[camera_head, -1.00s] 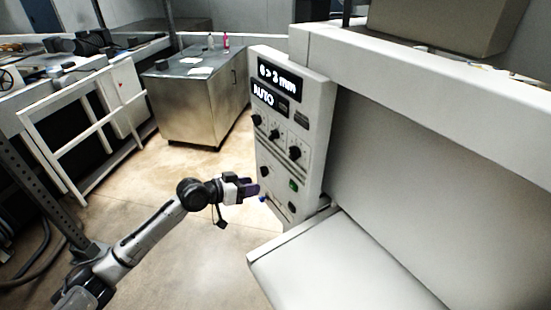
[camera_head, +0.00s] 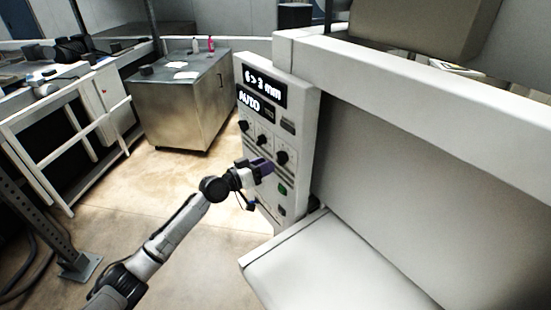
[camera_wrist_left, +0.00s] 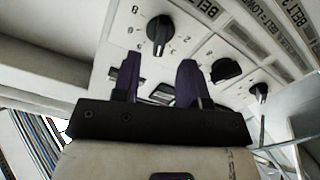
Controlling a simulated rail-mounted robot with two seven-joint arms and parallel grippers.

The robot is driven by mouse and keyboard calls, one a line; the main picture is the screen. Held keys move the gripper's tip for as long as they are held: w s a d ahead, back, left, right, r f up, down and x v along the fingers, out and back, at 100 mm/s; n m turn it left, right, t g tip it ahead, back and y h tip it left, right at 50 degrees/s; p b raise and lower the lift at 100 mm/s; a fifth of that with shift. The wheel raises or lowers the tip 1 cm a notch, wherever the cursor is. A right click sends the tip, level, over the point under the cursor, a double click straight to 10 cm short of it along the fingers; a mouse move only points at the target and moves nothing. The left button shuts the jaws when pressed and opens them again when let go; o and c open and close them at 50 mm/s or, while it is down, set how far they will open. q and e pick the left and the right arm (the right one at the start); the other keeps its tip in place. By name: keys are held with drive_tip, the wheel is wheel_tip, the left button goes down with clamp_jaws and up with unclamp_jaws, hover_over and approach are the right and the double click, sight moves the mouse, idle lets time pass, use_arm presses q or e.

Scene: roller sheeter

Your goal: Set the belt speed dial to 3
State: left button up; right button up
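The control panel (camera_head: 275,112) stands upright on the machine, with a display reading "6 > 3 mm" and "AUTO". The right gripper is out of view.
Two more knobs (camera_wrist_left: 226,69) (camera_wrist_left: 260,92) stick out of the panel beside the dial. A green button (camera_head: 282,188) is low on the panel. A white machine bed (camera_head: 315,260) juts out at the lower right.

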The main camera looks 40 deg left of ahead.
sight(278, 159)
use_arm(q)
drive_tip(key=shift+x, duration=2.3)
drive_tip(key=shift+c, duration=0.3)
clamp_jaws()
